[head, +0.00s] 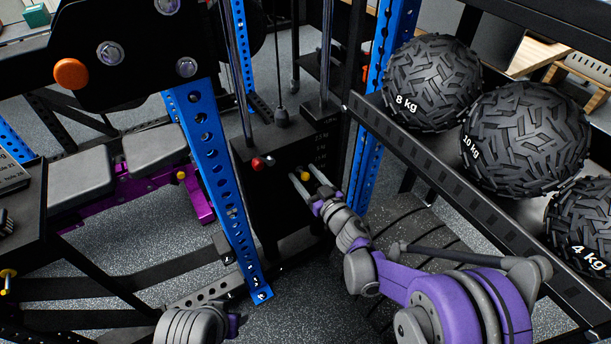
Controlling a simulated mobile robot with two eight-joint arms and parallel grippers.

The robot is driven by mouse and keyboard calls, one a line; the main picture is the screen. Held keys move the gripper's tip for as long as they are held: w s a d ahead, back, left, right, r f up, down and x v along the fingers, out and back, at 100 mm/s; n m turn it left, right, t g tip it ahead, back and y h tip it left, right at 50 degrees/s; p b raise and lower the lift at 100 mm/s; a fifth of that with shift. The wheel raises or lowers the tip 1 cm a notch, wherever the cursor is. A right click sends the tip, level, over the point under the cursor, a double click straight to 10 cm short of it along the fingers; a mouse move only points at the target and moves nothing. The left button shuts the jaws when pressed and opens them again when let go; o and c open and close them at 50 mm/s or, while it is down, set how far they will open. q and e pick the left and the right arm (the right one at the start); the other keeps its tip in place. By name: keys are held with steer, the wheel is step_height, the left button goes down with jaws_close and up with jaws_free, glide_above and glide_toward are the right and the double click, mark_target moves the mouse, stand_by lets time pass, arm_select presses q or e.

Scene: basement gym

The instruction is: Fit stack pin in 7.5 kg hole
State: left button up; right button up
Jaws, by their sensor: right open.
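The dark weight stack (270,205) stands between the uprights near the middle of the head view. A small yellow knob (304,176) shows at the stack's front, between my right gripper's fingers. A red knob (258,163) with a silvery end sits to its left. I cannot tell for sure which is the stack pin. My right gripper (301,171) is open, its two fingers pointing at the stack around the yellow knob. My left gripper is out of view.
A blue perforated upright (215,175) stands just left of the stack. A rack shelf (455,195) with several black medicine balls (525,135) runs along the right, close to my right arm. A grey-padded bench (92,183) with a purple frame is at the left.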

steer(key=p+v, duration=0.1)
steer(key=v, duration=1)
